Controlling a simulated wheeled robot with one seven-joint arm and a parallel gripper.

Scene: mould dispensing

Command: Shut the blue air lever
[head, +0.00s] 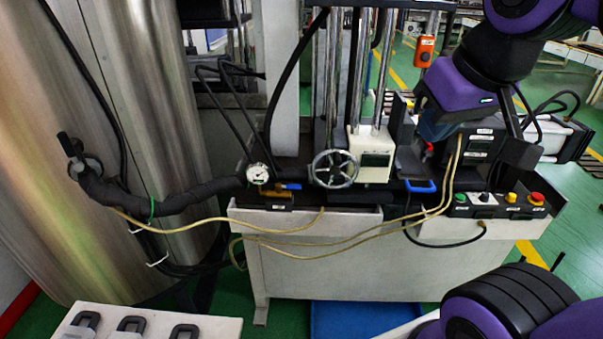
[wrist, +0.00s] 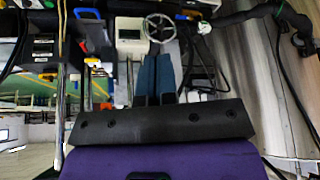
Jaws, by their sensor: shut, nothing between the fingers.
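A small blue lever (head: 290,186) sits on the pipe between the pressure gauge (head: 258,173) and the handwheel (head: 334,168) in the head view. It lies about level, along the pipe, above a yellow-marked fitting. It also shows at the top of the wrist view (wrist: 188,15), right of the handwheel. A second blue part, a U-shaped handle (head: 420,186), is right of the handwheel in the head view. My gripper (wrist: 157,62) shows two dark blue fingers close together with nothing between them. They appear below the handwheel in the wrist view, apart from the lever.
A black hose (head: 190,198) runs left from the gauge to a large steel tank (head: 150,90). Thin yellow hoses (head: 290,245) hang across the bench front. A button box (head: 498,204) with a red stop knob is at right. A white panel (head: 215,326) stands at lower left.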

